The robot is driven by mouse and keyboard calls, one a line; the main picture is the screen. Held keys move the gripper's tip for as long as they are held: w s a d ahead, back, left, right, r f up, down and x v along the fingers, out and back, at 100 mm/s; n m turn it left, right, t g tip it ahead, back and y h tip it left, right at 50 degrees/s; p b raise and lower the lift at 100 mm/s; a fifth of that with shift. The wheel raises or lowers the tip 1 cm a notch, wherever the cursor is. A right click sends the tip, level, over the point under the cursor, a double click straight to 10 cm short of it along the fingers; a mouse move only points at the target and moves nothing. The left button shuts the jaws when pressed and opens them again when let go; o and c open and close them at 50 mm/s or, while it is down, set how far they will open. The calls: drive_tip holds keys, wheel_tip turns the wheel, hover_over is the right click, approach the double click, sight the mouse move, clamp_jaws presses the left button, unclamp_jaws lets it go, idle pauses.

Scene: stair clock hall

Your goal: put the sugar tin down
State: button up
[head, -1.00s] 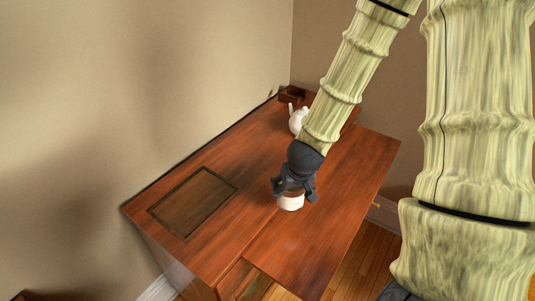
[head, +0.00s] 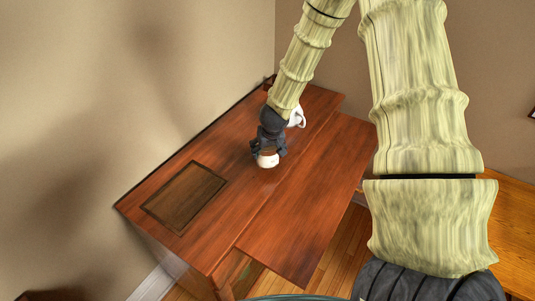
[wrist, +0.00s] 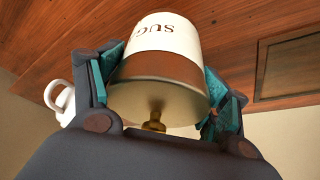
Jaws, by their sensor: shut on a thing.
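The sugar tin (wrist: 163,38) is white with dark lettering that starts "SUG", with a brown band and a brass-coloured lid and knob. In the wrist view it sits between the two teal-padded fingers of my gripper (wrist: 160,95), which is shut on it. In the head view the white lower part of the tin (head: 267,161) shows below my dark gripper (head: 268,148), over the wooden desk (head: 285,200). I cannot tell whether the tin's base touches the desk top.
A white pot or jug with a handle (head: 297,116) stands just behind my gripper, partly hidden by my arm. It also shows at the left of the wrist view (wrist: 62,97). A dark framed panel (head: 185,197) lies in the desk top at the left. The desk's front right is clear.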

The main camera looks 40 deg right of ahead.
drive_tip(key=shift+f+p, duration=0.45)
drive_tip(key=shift+f, duration=1.25)
drive_tip(key=shift+f, duration=0.15)
drive_tip(key=o, duration=1.4)
drive_tip(key=shift+b+v, duration=0.6)
drive_tip(key=shift+v, duration=5.55)
